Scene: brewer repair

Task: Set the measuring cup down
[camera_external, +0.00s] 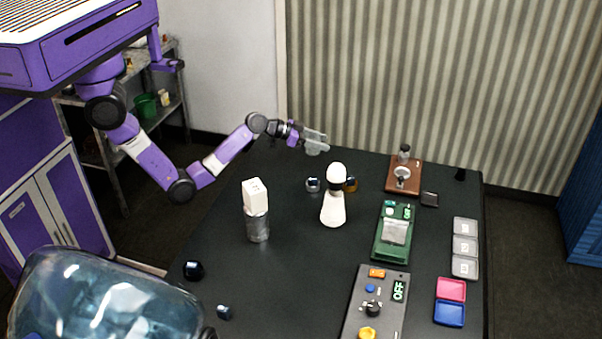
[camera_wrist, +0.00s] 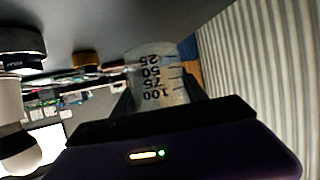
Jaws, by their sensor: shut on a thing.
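A clear measuring cup (camera_external: 314,148) is held in my gripper (camera_external: 299,134) above the far left part of the black table. In the wrist view the cup (camera_wrist: 158,75) sits between the dark fingers, with black marks 25, 50, 75 and 100 on its wall. The marks look upside down in that view. My gripper is shut on the cup. In the external view the cup is apart from the table top.
A green scale-like device (camera_external: 395,232), a grey control box (camera_external: 375,305), a brown board (camera_external: 404,175) and several trays (camera_external: 465,247) stand right.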

